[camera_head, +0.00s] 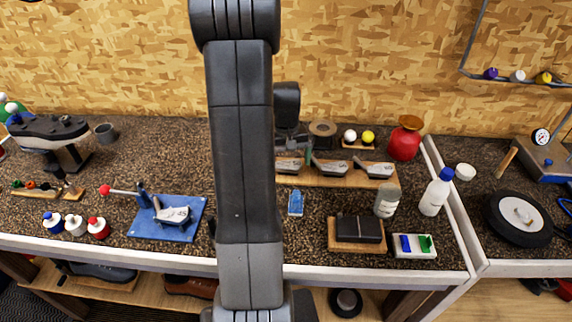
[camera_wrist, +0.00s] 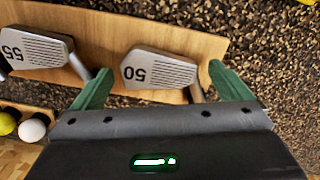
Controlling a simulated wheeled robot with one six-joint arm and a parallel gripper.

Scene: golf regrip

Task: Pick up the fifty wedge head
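The fifty wedge head (camera_wrist: 158,70) is a grey metal head marked "50" on a wooden board (camera_wrist: 205,42). In the wrist view it lies between the two green fingers of my gripper (camera_wrist: 160,84). The fingers are open, one on either side, and I cannot tell how high they are above the board. A head marked "55" (camera_wrist: 35,49) lies to its left on the board. In the head view the board (camera_head: 310,181) carries three heads; the left one (camera_head: 289,165) appears to be the fifty. My arm hides part of the gripper there.
A white ball (camera_head: 350,136) and a yellow ball (camera_head: 368,137) sit behind the board. A red vase-like container (camera_head: 405,140) stands at its back right. A blue object (camera_head: 296,202) and a dark block on a wooden base (camera_head: 357,230) lie in front.

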